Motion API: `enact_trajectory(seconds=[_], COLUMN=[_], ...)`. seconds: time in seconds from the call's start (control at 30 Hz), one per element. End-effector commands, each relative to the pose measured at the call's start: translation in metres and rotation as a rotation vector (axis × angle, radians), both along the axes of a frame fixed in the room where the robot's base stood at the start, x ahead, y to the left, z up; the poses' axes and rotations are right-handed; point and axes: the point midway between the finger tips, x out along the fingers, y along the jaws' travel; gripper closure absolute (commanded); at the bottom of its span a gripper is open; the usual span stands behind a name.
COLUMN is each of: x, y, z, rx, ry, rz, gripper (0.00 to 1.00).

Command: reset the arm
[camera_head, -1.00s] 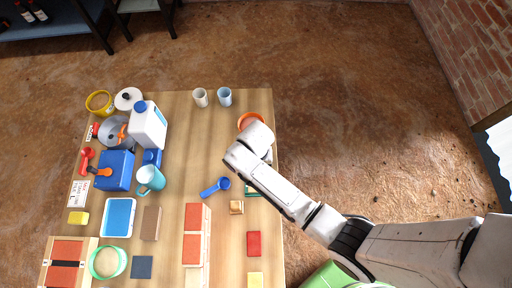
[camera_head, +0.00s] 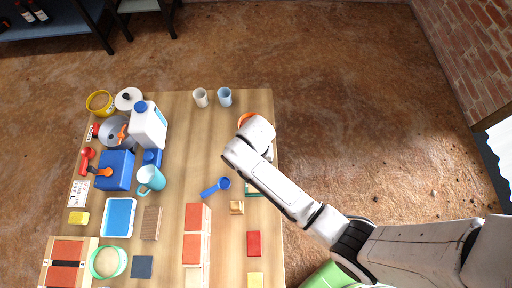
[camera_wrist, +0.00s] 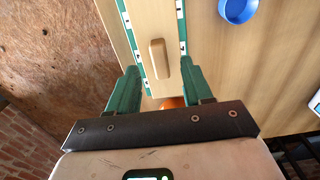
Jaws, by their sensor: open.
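My gripper (camera_wrist: 160,76) shows in the wrist view with its two green fingers apart, one on each side of a pale wooden piece with green edges (camera_wrist: 150,22). A small wooden handle-like block (camera_wrist: 158,60) lies on this piece, between the fingers. I cannot tell whether the fingers touch anything. In the head view, my white arm reaches over the table's right edge and hides the gripper. A bit of the green-edged piece (camera_head: 252,192) shows below the arm.
The wooden table (camera_head: 180,110) holds a white jug (camera_head: 148,128), a blue box (camera_head: 115,171), a blue scoop (camera_head: 216,187), red-topped blocks (camera_head: 196,220) and two cups (camera_head: 224,97). An orange bowl (camera_head: 243,118) is partly behind my arm.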

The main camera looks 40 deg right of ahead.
Motion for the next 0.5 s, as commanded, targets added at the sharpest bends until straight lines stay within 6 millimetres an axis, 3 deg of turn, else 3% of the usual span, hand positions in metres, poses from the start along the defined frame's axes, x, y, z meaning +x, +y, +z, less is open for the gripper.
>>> enact_trajectory(seconds=[0.2, 0.5], x=[0.001, 0.0], y=[0.0, 0.0], z=[0.045, 0.077], rx=[0.001, 0.0], ry=[-0.004, -0.001], rz=[0.0, 0.0], gripper=[0.5, 0.5])
